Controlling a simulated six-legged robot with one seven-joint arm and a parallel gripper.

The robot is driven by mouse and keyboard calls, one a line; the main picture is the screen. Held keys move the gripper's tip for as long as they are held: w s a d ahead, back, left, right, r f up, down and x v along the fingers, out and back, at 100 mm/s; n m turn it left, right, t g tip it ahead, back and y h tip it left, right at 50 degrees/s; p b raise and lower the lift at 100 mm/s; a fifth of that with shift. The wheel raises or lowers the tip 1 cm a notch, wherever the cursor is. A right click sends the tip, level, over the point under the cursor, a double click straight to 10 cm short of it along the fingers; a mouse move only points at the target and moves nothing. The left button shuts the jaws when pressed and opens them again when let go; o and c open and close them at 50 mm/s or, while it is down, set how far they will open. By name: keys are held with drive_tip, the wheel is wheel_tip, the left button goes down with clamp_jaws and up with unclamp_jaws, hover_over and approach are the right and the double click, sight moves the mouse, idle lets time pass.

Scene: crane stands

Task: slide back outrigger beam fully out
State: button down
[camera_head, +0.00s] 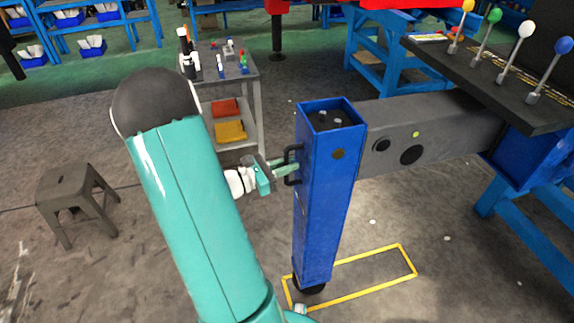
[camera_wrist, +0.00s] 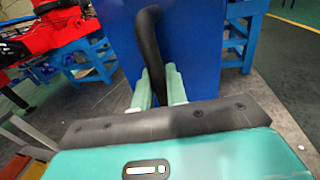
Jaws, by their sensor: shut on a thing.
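The outrigger beam (camera_head: 440,127) is a grey horizontal bar reaching left out of a blue housing (camera_head: 528,158). Its outer end joins a blue upright leg (camera_head: 328,195) with a dark foot (camera_head: 309,287) near the floor. A black handle (camera_head: 290,165) stands on the leg's left face. My gripper (camera_head: 291,167) reaches the handle from the left and is shut on it. In the wrist view the pale green fingers (camera_wrist: 158,87) close around the lower part of the black handle (camera_wrist: 148,40), which hides part of the blue leg (camera_wrist: 195,45).
A yellow floor outline (camera_head: 360,293) lies at the foot, mostly to its right. A grey cart (camera_head: 250,95) with tools and bins stands behind my arm, and a stool (camera_head: 75,195) at the left. A panel with coloured levers (camera_head: 500,85) is at upper right.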

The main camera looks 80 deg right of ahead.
drive_tip(key=shift+v, duration=0.8)
drive_tip(key=shift+w+d, duration=0.15)
drive_tip(key=c, duration=1.5)
unclamp_jaws()
drive_tip(key=shift+w, duration=0.1)
drive_tip(key=v, duration=1.3)
drive_tip(key=shift+a, duration=0.3)
drive_tip(key=shift+w+a, duration=0.1)
